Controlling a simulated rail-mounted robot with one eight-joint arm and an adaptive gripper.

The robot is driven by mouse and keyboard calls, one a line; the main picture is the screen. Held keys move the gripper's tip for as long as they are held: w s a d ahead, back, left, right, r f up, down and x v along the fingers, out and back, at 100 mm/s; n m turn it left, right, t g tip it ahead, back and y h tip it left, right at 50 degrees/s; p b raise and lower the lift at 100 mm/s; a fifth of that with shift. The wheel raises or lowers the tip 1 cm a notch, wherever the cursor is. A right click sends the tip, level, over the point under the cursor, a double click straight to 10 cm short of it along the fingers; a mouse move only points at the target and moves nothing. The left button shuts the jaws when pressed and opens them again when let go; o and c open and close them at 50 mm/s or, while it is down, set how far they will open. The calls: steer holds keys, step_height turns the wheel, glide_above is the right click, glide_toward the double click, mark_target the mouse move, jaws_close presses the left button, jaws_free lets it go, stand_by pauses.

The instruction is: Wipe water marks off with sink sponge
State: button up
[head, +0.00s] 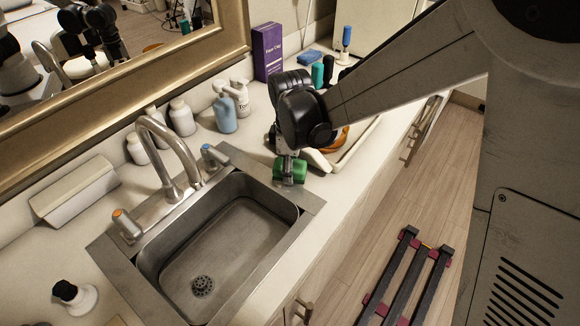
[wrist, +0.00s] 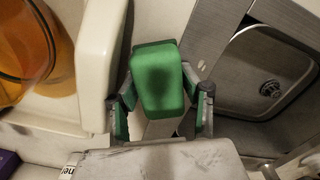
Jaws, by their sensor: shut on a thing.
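A green sponge (head: 290,172) is at my gripper (head: 289,160) beside the right end of the sink rim in the head view. In the wrist view the sponge (wrist: 158,78) sits between the two fingers of my gripper (wrist: 160,105), which is shut on it. The metal sink (head: 222,235) is to the left of the sponge in the head view, and its basin (wrist: 270,70) is at the right in the wrist view. I cannot tell whether the sponge touches the surface under it. No water marks can be made out clearly.
A faucet (head: 165,150) arches over the basin. A pale tray (head: 355,147) with an orange bowl stands close right of my gripper; its rim (wrist: 97,60) is close to a finger. Bottles (head: 224,114) and a purple box (head: 267,52) stand along the back.

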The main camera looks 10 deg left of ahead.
steer(key=s+a+b, duration=0.1)
steer(key=s+a, duration=0.2)
steer(key=s, duration=0.3)
steer(key=shift+s+a, duration=0.3)
stand_by(0.5)
steer(key=shift+r, duration=0.1)
step_height(320, 180, up, 7)
steer(key=p, duration=0.4)
stand_by(0.7)
stand_by(0.4)
